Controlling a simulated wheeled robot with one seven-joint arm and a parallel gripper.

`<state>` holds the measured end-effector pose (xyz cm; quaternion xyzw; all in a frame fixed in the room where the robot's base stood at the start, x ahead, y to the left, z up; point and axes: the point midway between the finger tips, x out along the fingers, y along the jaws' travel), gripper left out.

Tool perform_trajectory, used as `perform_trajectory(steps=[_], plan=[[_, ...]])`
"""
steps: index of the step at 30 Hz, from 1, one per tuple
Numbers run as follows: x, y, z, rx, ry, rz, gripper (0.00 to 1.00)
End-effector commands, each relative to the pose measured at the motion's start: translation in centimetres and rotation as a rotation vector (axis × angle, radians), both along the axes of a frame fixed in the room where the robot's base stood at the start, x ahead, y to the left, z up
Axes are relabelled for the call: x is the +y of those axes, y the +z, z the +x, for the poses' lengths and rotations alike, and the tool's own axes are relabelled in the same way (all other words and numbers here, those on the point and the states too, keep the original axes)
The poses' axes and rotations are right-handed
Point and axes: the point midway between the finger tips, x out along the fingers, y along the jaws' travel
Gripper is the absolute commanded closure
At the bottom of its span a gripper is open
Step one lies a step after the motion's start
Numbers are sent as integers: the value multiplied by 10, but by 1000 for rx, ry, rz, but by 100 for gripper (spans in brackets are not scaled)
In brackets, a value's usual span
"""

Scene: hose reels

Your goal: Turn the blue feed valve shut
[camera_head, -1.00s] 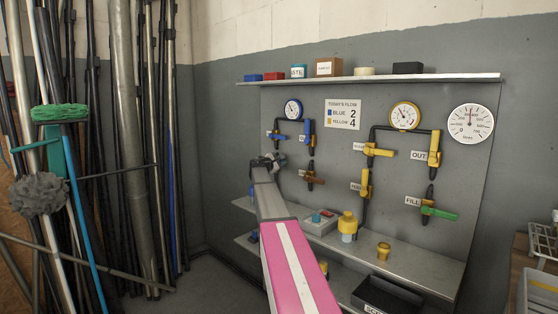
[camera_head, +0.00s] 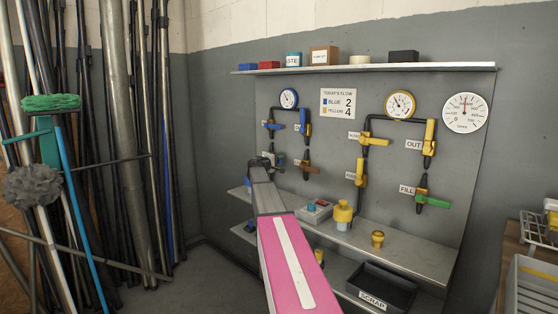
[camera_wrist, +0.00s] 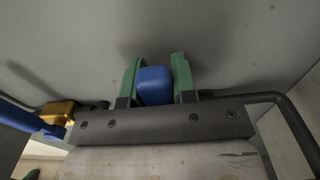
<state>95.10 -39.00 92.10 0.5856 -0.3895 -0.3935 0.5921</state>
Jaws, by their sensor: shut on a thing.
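My gripper (camera_head: 268,159) is at the lower left of the blue pipe group on the grey panel, at the end of my pink and grey arm. In the wrist view, the green fingers of my gripper (camera_wrist: 154,76) are shut on a blue valve handle (camera_wrist: 155,88), one finger on each side. I take this as the blue feed valve; its label is not readable, and my gripper and wrist hide most of it in the head view. The handle's turn angle cannot be told.
Nearby are a horizontal blue handle (camera_head: 271,125), an upright blue handle (camera_head: 303,121) and a brown handle (camera_head: 308,168). Yellow valves (camera_head: 375,140) and a green handle (camera_head: 434,202) are to the right. A shelf (camera_head: 420,255) juts out below. Poles (camera_head: 128,150) stand at left.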

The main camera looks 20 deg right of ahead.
Motion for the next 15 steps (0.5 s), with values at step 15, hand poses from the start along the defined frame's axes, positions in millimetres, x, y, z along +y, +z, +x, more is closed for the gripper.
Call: perform_trajectory(steps=[15], plan=[[1,-3,-1,-27,-1,14,100]])
